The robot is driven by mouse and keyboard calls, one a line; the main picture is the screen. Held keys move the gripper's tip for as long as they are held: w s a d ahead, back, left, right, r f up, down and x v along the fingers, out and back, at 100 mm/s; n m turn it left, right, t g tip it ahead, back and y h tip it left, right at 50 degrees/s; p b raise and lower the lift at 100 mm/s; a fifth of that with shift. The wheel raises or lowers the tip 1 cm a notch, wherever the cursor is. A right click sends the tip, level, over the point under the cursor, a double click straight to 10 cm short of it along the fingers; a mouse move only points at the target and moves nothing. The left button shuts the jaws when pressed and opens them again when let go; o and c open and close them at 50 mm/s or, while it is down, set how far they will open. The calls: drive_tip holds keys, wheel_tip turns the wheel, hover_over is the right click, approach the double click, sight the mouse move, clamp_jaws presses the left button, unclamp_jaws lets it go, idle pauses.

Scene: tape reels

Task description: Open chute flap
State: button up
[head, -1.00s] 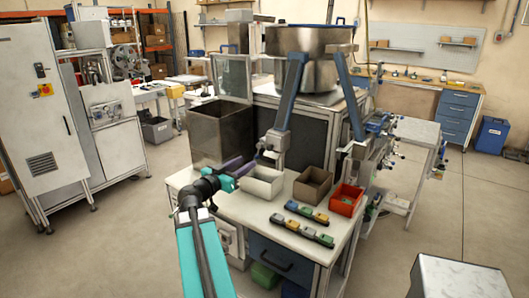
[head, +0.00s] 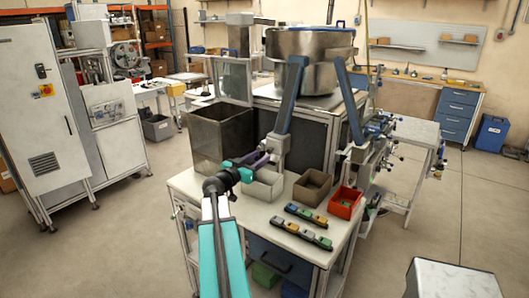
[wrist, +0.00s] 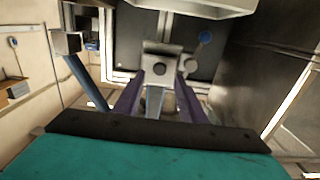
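The left chute (head: 290,95) is a blue channel that slopes down from the steel bowl to a grey end piece (head: 276,146) above the table. In the wrist view this grey end piece (wrist: 161,62) has a round dark spot, and a small lever with a blue round tip (wrist: 205,38) stands beside it. I cannot tell which part is the flap. My gripper (head: 262,159) is beside the chute end, above the white bin (head: 264,184). In the wrist view its purple fingers (wrist: 160,98) are apart, with the chute behind the gap. I see nothing held.
A dark open bin (head: 222,140) stands left of the chute end. A brown bin (head: 312,187) and a red bin (head: 345,203) stand to the right. Several coloured blocks (head: 302,234) lie near the table's front. A second blue chute (head: 349,100) slopes down at the right.

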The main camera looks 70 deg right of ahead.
sight(268, 151)
drive_tip(key=shift+p+x, duration=0.8)
drive_tip(key=shift+x, duration=1.5)
